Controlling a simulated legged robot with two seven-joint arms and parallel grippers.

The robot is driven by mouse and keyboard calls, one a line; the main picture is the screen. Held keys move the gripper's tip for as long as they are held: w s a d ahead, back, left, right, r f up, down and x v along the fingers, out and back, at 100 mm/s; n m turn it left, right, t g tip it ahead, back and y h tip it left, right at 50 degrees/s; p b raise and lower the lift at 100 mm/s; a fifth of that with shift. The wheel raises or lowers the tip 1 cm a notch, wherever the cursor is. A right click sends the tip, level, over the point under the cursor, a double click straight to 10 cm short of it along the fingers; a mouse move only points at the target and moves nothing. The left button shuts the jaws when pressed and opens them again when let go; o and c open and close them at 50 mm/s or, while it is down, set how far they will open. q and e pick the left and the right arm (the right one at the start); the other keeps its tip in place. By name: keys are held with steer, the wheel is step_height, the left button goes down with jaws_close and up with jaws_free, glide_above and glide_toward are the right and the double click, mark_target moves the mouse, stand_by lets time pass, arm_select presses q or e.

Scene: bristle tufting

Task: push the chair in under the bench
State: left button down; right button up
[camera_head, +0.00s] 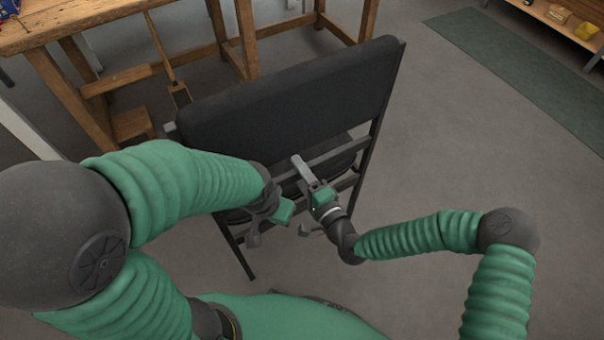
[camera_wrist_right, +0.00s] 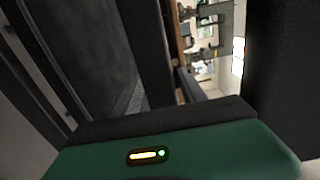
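The chair (camera_head: 290,95) is black, with a wide padded backrest and thin dark legs. It stands in front of me with its back towards me, and my arms hide part of its lower frame. The wooden bench (camera_head: 90,12) is beyond it at the upper left. The chair appears to stand apart from the bench legs. My right gripper (camera_head: 302,166) reaches to the bars below the backrest; whether it touches or grips them is unclear. My left gripper (camera_head: 279,234) is beside it, low behind the chair, with its grey fingertips apart. The right wrist view shows dark chair parts (camera_wrist_right: 80,50) close up.
A wooden shelf (camera_head: 560,18) with small yellow items stands at the upper right. A green mat (camera_head: 530,70) lies before it. A brush or broom (camera_head: 165,60) leans by the bench legs. The grey floor right of the chair is clear.

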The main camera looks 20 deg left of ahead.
steer(key=shift+d, duration=0.2)
jaws_close()
steer(key=shift+w, duration=0.1)
stand_by(0.8)
